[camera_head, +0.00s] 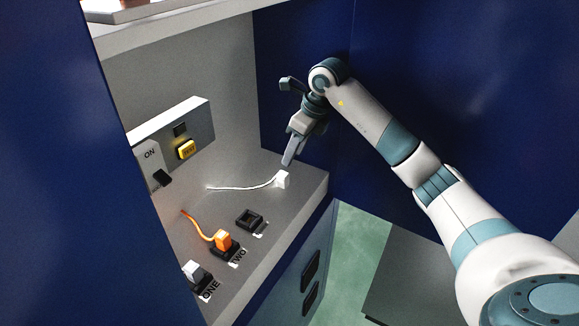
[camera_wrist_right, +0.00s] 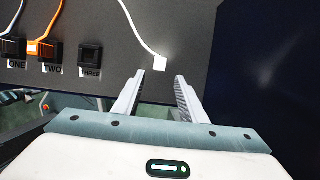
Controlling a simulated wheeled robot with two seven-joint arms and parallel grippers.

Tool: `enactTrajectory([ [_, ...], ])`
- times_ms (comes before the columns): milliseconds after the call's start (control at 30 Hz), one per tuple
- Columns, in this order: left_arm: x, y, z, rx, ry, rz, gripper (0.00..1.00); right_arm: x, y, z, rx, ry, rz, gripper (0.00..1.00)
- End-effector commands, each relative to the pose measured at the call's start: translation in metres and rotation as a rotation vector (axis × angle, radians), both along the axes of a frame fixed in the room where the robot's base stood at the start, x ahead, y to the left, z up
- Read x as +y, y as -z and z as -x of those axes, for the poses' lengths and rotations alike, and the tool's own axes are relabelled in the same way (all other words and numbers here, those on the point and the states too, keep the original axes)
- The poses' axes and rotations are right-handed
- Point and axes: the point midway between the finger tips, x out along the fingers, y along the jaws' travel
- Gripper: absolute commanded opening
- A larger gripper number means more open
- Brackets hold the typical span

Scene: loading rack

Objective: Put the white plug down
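A white plug (camera_head: 282,179) with a white cord sits on the grey shelf (camera_head: 290,205), right of the sockets. My right gripper (camera_head: 288,162) is just above it. In the right wrist view the two fingers (camera_wrist_right: 160,77) are apart, with the white plug (camera_wrist_right: 160,63) just beyond the tips and nothing held. I cannot tell whether a finger touches it. Another white plug (camera_head: 192,268) is in socket ONE, and an orange plug (camera_head: 222,239) is in socket TWO. Socket THREE (camera_head: 250,219) is empty. My left gripper is not in view.
A panel (camera_head: 200,122) with a lit yellow button (camera_head: 186,149) and a black switch (camera_head: 162,178) stands at the back of the shelf. Blue walls (camera_head: 300,50) close in the right side. Shelf space between socket THREE and the loose plug is clear except for the cord.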

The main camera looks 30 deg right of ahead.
Motion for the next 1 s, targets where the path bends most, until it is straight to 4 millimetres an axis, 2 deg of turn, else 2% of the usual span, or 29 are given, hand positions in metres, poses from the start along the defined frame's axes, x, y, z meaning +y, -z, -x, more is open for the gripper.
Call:
enactTrajectory([
  [100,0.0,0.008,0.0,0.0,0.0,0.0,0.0,-0.004,-0.015,0.005,-0.002,0.0,0.001,0.38],
  [300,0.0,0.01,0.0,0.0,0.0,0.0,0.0,-0.005,-0.029,0.01,0.0,0.0,0.0,0.38],
  [1000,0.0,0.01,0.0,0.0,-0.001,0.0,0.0,-0.006,-0.031,0.01,0.001,0.0,0.001,0.38],
])
